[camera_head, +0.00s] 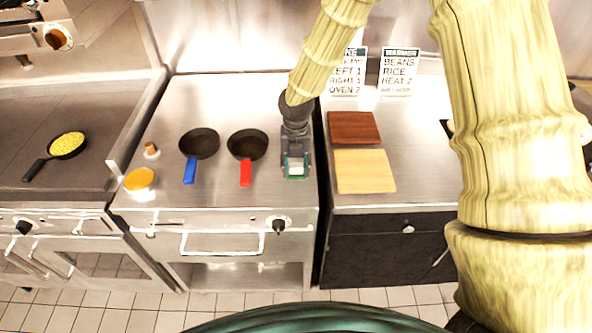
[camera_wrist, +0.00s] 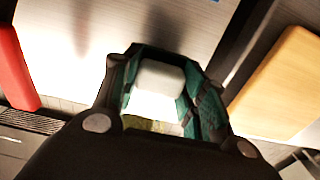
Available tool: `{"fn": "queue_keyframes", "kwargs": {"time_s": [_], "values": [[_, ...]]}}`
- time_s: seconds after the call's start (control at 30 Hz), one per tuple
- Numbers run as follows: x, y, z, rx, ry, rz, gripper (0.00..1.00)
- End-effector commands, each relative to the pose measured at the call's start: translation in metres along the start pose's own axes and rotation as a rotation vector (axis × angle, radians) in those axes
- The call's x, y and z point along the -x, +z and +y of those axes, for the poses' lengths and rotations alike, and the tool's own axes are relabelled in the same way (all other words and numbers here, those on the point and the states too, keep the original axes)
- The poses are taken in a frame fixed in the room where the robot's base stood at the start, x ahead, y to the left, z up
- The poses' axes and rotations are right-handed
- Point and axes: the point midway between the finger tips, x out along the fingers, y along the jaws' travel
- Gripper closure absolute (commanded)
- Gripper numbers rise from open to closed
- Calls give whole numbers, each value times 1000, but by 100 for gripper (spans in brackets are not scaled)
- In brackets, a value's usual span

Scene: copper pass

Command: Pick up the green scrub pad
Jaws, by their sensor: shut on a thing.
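My gripper (camera_head: 295,168) points down over the right part of the steel griddle top, right of the red-handled pan. My gripper (camera_wrist: 160,100) hides much of the pad. I cannot tell whether the pad touches the steel.
A red-handled pan (camera_head: 247,146) and a blue-handled pan (camera_head: 199,144) stand left of my gripper. A brown board (camera_head: 353,127) and a pale yellow board (camera_head: 364,171) lie on the right counter, across a narrow gap. Two signs stand behind. Bare steel (camera_head: 220,95) lies behind the pans.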

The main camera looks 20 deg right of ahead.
Motion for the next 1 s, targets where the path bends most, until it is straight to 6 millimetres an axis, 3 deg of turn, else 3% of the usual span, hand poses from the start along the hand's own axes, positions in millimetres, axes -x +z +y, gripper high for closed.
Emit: {"fn": "queue_keyframes", "kwargs": {"time_s": [0.2,0.7,1.0], "values": [[19,-3,2,3,0,-2,82],[28,-104,47,4,-2,-2,82],[34,-139,63,3,-1,-1,82]]}}
